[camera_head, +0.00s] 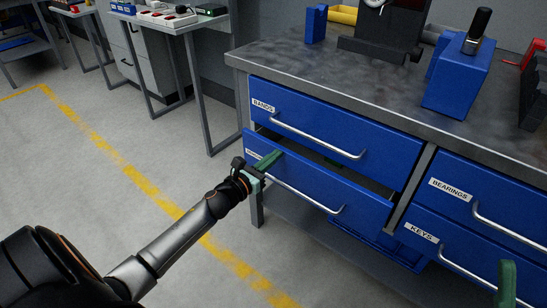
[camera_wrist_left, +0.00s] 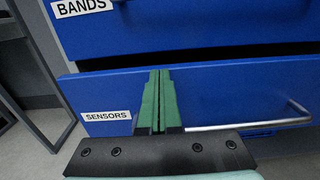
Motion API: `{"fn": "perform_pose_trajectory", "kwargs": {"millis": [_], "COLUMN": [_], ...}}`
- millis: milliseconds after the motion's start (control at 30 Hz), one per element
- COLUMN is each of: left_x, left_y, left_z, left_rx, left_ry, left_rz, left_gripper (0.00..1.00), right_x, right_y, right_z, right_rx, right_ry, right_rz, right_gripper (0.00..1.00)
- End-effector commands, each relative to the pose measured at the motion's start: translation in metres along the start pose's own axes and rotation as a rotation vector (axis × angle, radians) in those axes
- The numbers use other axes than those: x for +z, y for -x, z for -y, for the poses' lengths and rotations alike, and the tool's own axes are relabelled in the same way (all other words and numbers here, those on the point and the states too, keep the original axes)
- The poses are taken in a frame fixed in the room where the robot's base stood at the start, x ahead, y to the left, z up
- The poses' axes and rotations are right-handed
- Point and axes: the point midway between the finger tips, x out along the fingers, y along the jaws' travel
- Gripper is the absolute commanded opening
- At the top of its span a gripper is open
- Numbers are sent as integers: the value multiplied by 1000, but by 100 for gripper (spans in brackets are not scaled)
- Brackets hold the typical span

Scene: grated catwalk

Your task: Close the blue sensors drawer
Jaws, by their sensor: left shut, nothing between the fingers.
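The blue sensors drawer (camera_head: 332,187) is under the bands drawer in the workbench and stands partly pulled out, with a dark gap above its front. Its label (camera_wrist_left: 106,116) reads SENSORS in the left wrist view. Its silver bar handle (camera_head: 310,198) runs across the front. My left gripper (camera_head: 268,163) is shut and empty, its green fingers at the left part of the drawer front, near the handle's left end. In the left wrist view the fingers (camera_wrist_left: 158,100) overlap the front; I cannot tell whether they touch it. A green finger of my right gripper (camera_head: 507,284) shows at the lower right edge.
The bands drawer (camera_head: 330,125) above looks shut. The bearings drawer (camera_head: 455,185) and keys drawer (camera_head: 425,248) are to the right. Blue and dark items stand on the grey worktop (camera_head: 370,75). Open floor (camera_head: 60,165) with a yellow line lies to the left.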

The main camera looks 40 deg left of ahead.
Motion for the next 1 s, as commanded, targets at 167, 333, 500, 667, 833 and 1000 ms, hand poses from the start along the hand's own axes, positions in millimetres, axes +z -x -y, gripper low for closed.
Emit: {"fn": "perform_pose_trajectory", "kwargs": {"millis": [167,333,500,667,833,1000], "left_x": [0,-1,-1,0,2,2], "left_y": [0,-17,-40,-51,-52,-52], "left_z": [0,0,0,0,-1,-2], "left_rx": [0,0,0,1,4,6], "left_ry": [0,-1,0,0,0,0], "left_rz": [0,3,2,2,3,3], "left_gripper": [0,0,0,0,0,0], "right_x": [0,4,10,12,11,11], "right_y": [0,5,11,12,12,12], "right_z": [0,2,5,7,8,8], "right_rx": [0,1,3,2,0,-1], "right_ry": [-1,-6,-22,-32,-34,-34], "right_rz": [-1,0,4,6,6,6], "right_gripper": [100,100,100,100,100,100]}}
